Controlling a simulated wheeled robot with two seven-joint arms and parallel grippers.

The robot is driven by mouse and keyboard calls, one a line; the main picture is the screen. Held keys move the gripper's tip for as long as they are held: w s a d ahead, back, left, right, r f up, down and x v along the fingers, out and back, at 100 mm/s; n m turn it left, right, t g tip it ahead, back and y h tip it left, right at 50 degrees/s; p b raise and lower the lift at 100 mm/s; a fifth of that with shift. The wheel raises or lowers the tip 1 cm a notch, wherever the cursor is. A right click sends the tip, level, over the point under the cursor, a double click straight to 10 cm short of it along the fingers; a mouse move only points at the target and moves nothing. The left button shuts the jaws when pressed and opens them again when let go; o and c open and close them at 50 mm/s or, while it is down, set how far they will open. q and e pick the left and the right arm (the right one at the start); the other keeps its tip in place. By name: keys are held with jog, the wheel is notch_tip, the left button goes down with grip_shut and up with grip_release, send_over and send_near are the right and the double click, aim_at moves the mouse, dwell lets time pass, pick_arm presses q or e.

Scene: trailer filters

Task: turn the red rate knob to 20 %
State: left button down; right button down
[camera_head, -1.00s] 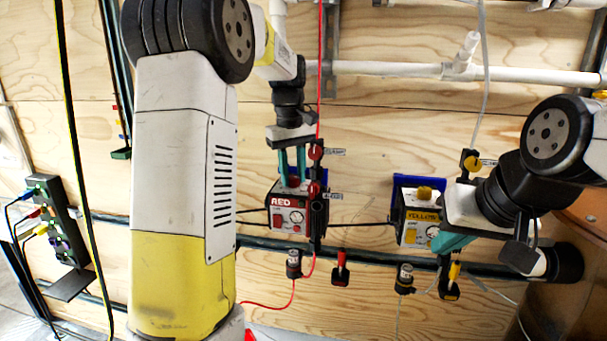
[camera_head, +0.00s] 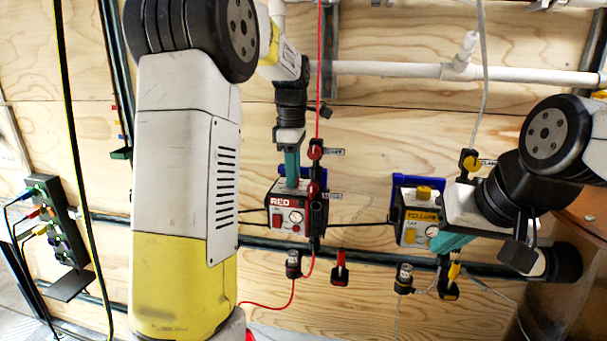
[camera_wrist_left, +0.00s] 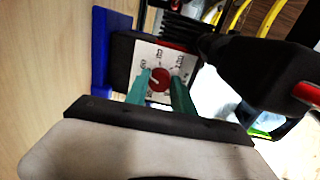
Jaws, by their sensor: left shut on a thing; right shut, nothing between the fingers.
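The red pump box (camera_head: 287,218), marked RED, is mounted on the plywood wall. The red rate knob (camera_wrist_left: 159,80) is on its white top face, seen in the left wrist view; a light pointer mark slants to the upper left. Printed numbers ring it, too small to read surely. My left gripper (camera_head: 292,184) points down onto the box top; in the left wrist view its teal fingers (camera_wrist_left: 161,84) stand either side of the knob, shut on it. The fingers hide part of the scale. My right gripper (camera_head: 446,250) is shut and empty beside the yellow box.
The yellow box (camera_head: 412,218) with a yellow knob (camera_head: 424,192) is right of the red box. A red clamp (camera_head: 316,152) and a black vertical holder (camera_head: 317,222) stand close to my left gripper's right. A white pipe (camera_head: 390,70) runs above.

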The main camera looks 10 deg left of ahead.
pick_arm(q)
jog(key=shift+w+n, duration=0.1)
jog(key=shift+n, duration=1.6)
jog(key=c, duration=1.1)
grip_release()
jog(key=shift+r, duration=0.15)
jog(key=r, duration=0.7)
jog(key=shift+s+d+r, duration=0.1)
jog(key=shift+s+r, duration=0.05)
jog(key=shift+s, duration=0.05)
